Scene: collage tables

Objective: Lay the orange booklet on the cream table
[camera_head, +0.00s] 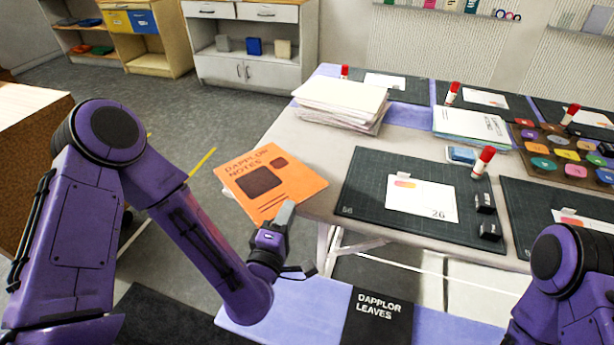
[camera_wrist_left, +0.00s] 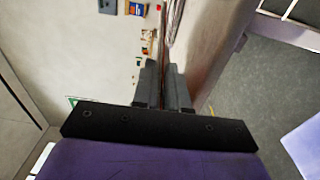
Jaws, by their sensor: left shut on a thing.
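The orange booklet (camera_head: 262,184), with "DAPPLOR NOTES" on its cover, is held face up at its near right edge by my left gripper (camera_head: 284,214). It overlaps the left edge of the pale cream tabletop (camera_head: 316,150) in the head view; whether it touches the table I cannot tell. In the left wrist view the booklet shows edge-on as a thin strip (camera_wrist_left: 174,38) between the shut fingers (camera_wrist_left: 165,85). My right arm is at the lower right of the head view, but its gripper is out of view.
A paper stack (camera_head: 340,104) stands on the tabletop's far left. A dark cutting mat (camera_head: 370,205) with a white card and a red-capped glue stick lies right of the booklet. A lavender surface (camera_head: 275,305) with a "DAPPLOR LEAVES" panel (camera_head: 377,318) is in front. Bare tabletop lies between stack and mat.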

